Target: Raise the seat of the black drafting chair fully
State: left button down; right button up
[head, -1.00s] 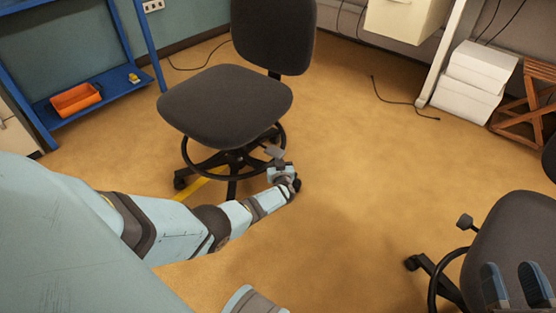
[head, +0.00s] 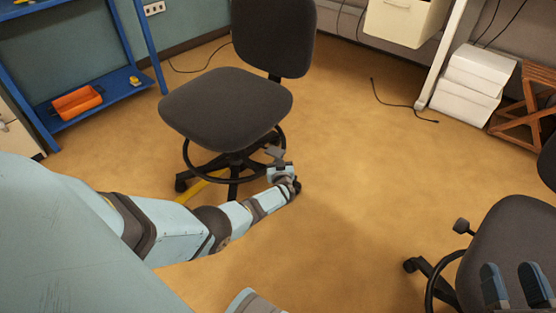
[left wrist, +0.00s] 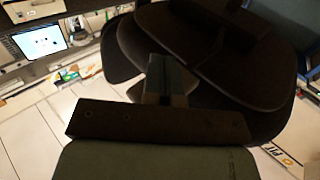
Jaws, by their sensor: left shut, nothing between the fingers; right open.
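A black drafting chair (head: 222,110) with a backrest, a foot ring and a wheeled base stands in the middle of the head view. My left gripper (head: 275,153) is low at the right side of this chair, beside the seat's edge and close to the foot ring. In the left wrist view, the left gripper (left wrist: 168,78) is shut and empty, with the dark chair seat (left wrist: 215,50) filling the space beyond it. I cannot tell whether it touches the chair. No seat lever shows clearly. My right gripper (head: 515,287) is open at the lower right.
A second dark chair (head: 520,235) with a side knob stands at the right, behind my right gripper. White boxes (head: 470,80) and a wooden crate (head: 525,105) stand at the right. Floor between the chairs is clear.

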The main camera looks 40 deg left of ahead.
aim_at(278, 152)
pick_arm(q)
jog(key=shift+r+p, duration=1.25)
jog(key=shift+r, duration=0.35)
jog(key=shift+r+p, duration=1.9)
jog(key=shift+p, duration=0.05)
jog(key=shift+r, duration=0.1)
jog(key=shift+r+p, duration=1.9)
jog(key=shift+p, duration=0.05)
jog(key=shift+f+b, duration=2)
jog(key=shift+f, duration=0.05)
